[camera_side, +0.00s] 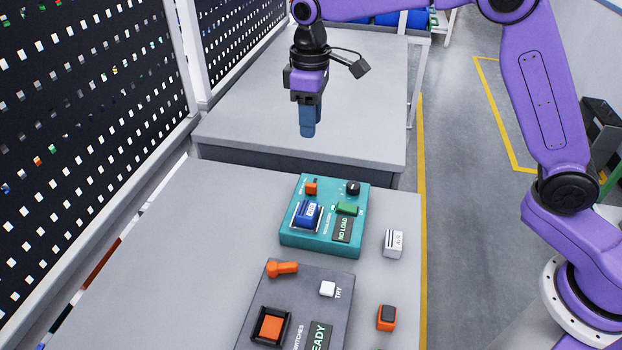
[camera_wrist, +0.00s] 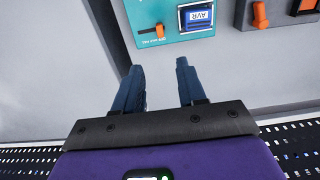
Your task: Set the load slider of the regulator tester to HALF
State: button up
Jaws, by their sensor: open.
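The teal regulator tester (camera_side: 308,246) lies on the near bench, with its load slider, a small orange knob (camera_side: 311,188), at its far left corner. In the wrist view the orange knob (camera_wrist: 160,31) sits near the right end of its short slot, beside tiny lettering too small to read surely. The tester's display (camera_side: 343,229) reads NO LOAD. A blue AVR block (camera_side: 306,213) sits in the tester's socket. My gripper (camera_side: 308,131) points down, open and empty, above and beyond the tester. Its two fingertips (camera_wrist: 158,66) are apart and do not touch the slider.
The tester also carries a black knob (camera_side: 353,187) and a green part (camera_side: 347,208). A grey switch panel (camera_side: 300,290) stands nearer. A white block (camera_side: 393,243) and an orange-black block (camera_side: 387,318) lie to the right. A perforated board (camera_side: 80,130) borders the left.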

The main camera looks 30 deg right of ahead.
aim_at(311, 184)
notch_tip(311, 184, down, 16)
jog(key=shift+f, duration=0.1)
dwell(0.4)
grip_shut()
